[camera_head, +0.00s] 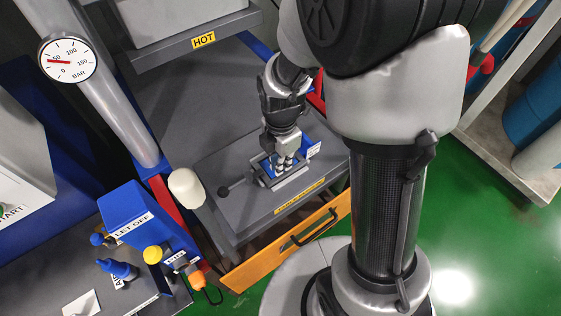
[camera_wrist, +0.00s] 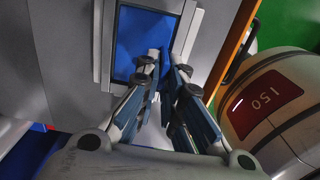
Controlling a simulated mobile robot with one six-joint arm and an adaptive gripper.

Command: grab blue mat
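The blue mat (camera_wrist: 138,42) is a flat blue rectangle inside a grey frame (camera_wrist: 108,40) in the wrist view. In the head view a bit of blue (camera_head: 266,164) shows in the small fixture under my gripper. My gripper (camera_head: 283,163) points down over that fixture. In the wrist view my gripper (camera_wrist: 168,62) has its fingertips over the right edge of the mat, with a narrow gap between them. The fingers hide part of the mat's lower right side. I see nothing clearly held. Whether the tips touch the mat is unclear.
A blue block with a white label (camera_head: 312,150) stands right beside the fixture. A black-knobbed lever (camera_head: 224,191) and a white rounded post (camera_head: 186,187) are to its left. An orange drawer (camera_head: 285,243) is below. A HOT-labelled shelf (camera_head: 203,40) overhangs behind.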

